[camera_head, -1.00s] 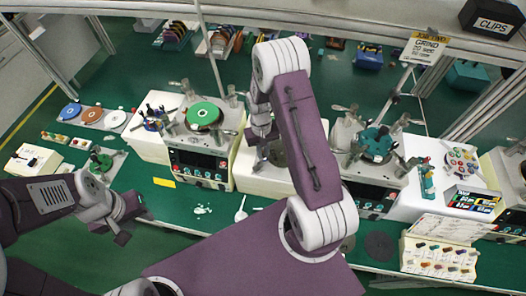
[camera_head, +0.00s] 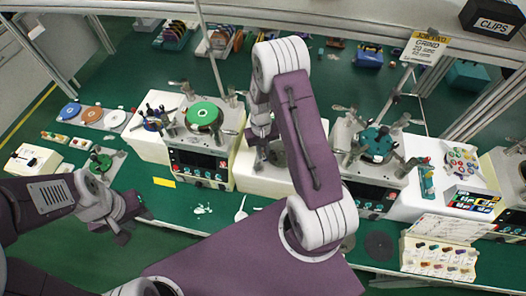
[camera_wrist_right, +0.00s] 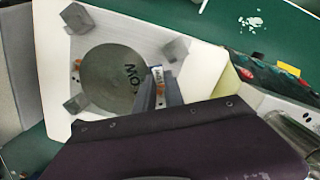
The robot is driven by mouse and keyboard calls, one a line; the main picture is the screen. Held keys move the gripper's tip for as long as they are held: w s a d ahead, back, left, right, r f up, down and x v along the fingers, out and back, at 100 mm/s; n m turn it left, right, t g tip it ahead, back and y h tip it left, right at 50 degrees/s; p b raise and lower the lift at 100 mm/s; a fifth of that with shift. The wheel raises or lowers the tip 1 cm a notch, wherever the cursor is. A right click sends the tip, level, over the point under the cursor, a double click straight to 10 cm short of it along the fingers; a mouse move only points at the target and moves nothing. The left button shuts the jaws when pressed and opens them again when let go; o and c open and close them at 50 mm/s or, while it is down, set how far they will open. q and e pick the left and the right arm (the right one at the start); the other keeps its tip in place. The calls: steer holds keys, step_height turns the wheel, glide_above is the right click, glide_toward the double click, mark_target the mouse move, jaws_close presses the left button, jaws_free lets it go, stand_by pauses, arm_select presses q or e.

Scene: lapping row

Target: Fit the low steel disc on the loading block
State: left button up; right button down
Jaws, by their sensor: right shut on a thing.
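The low steel disc (camera_wrist_right: 108,85), grey with dark lettering, shows flat in the right wrist view over the white loading block (camera_wrist_right: 205,62). Three grey posts stand around it on the block. The disc appears closest to the lower-left post; I cannot tell whether it rests on the block or hangs slightly above. My right gripper (camera_wrist_right: 156,92) is shut at the disc's right edge. In the head view the block (camera_head: 247,174) stands between two machines, with my right gripper (camera_head: 262,132) above it and my arm hiding part. My left gripper (camera_head: 130,226) hangs away at the left; its jaw gap is unclear.
A machine with a green disc (camera_head: 204,113) stands left of the block, and one with a teal part (camera_head: 377,142) stands right. Coloured discs (camera_head: 92,114) lie at the far left. A dark round pad (camera_head: 381,247) lies on the green bench at the front right.

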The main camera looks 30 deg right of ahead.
steer(key=shift+f+b, duration=0.85)
steer(key=shift+f, duration=0.2)
steer(key=c, duration=1.3)
jaws_free()
steer(key=shift+c, duration=0.2)
step_height(320, 180, up, 9)
steer(key=b, duration=0.2)
steer(key=shift+w, duration=0.4)
